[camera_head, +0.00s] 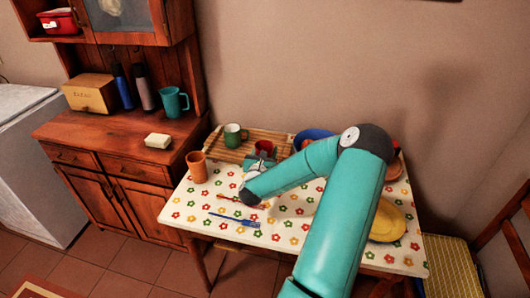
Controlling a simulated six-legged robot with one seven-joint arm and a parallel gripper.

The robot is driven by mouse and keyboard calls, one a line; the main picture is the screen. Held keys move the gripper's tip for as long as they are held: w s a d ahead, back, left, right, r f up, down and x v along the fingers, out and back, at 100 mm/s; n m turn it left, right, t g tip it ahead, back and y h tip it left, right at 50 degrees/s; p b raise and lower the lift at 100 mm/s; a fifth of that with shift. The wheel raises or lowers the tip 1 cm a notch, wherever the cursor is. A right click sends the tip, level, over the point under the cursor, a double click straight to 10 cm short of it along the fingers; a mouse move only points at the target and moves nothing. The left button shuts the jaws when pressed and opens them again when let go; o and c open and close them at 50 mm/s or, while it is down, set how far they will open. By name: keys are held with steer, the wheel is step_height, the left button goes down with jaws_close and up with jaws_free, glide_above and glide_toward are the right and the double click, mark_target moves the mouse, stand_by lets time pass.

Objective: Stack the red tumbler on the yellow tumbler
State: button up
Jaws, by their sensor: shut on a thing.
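A red tumbler (264,147) shows just beyond my gripper (261,158), near the front edge of the wooden slatted tray. My gripper is shut on it, though the fingers are small and partly hidden by my wrist. An orange tumbler (197,167) stands upright on the table's left end, apart from my gripper. No clearly yellow tumbler shows; my arm hides part of the table.
The slatted tray (207,149) holds a green mug (235,135). A blue bowl (308,136) is behind my arm. A yellow oval dish (388,222) lies to the right. Red and blue cutlery (234,219) lies in front on the flowered tablecloth (182,212).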

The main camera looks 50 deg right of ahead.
steer(key=shift+f, duration=0.3)
steer(key=shift+f, duration=0.35)
steer(key=o, duration=1)
